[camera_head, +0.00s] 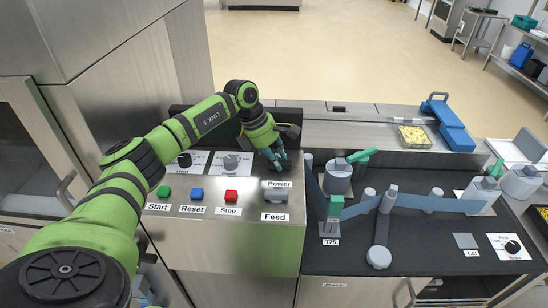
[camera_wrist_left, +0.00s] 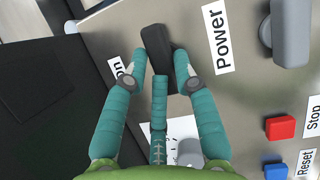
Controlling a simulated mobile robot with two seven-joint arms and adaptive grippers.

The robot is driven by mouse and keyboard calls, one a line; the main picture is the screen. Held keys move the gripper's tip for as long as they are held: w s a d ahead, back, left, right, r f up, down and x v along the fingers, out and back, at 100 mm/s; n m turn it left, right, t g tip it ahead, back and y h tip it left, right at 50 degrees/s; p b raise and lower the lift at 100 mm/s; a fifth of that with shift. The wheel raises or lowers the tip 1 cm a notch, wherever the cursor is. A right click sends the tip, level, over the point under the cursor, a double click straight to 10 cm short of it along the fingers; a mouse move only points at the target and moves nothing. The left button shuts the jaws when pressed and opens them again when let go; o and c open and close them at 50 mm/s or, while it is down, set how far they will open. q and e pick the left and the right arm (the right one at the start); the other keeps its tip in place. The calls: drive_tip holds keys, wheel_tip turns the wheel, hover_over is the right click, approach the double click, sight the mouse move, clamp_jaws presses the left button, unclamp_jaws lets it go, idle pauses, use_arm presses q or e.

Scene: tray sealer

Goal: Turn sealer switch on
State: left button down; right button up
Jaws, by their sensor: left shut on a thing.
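The black power switch (camera_wrist_left: 155,42) sits on the sealer's metal control panel (camera_head: 235,258), beside the Power label (camera_head: 279,184). In the left wrist view, the Power label (camera_wrist_left: 217,40) lies to its right and a label ending in "on" (camera_wrist_left: 122,75) to its left, partly covered by a finger. My left gripper (camera_head: 274,160) reaches down to the panel above the Power label. In the left wrist view its teal fingers (camera_wrist_left: 160,82) are shut on the switch, one at each side and one below. In the head view the fingers hide the switch. My right gripper is not seen.
The panel also holds a green Start button (camera_head: 163,191), a blue Reset button (camera_head: 196,193), a red Stop button (camera_head: 231,196) and a grey Feed switch (camera_head: 275,192). Right of it are rollers with blue film (camera_head: 435,204), a blue sealing part (camera_head: 449,124) and a food tray (camera_head: 414,147).

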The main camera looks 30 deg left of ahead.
use_arm(q)
drive_tip(key=shift+w+d+r, duration=0.25)
drive_tip(key=shift+d, duration=0.1)
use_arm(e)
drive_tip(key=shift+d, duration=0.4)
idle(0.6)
use_arm(q)
drive_tip(key=c, duration=1.3)
unclamp_jaws()
drive_tip(key=shift+o, duration=0.5)
drive_tip(key=shift+w+d+f, duration=0.15)
drive_tip(key=shift+f, duration=0.05)
drive_tip(key=shift+a+f, duration=0.1)
drive_tip(key=shift+a, duration=0.15)
drive_tip(key=shift+s+a+r+p, duration=0.1)
drive_tip(key=shift+s+r+p, duration=0.1)
drive_tip(key=shift+r+p, duration=0.3)
drive_tip(key=p+v, duration=0.3)
drive_tip(key=v, duration=0.4)
drive_tip(key=shift+a+p, duration=0.2)
drive_tip(key=shift+p, duration=0.1)
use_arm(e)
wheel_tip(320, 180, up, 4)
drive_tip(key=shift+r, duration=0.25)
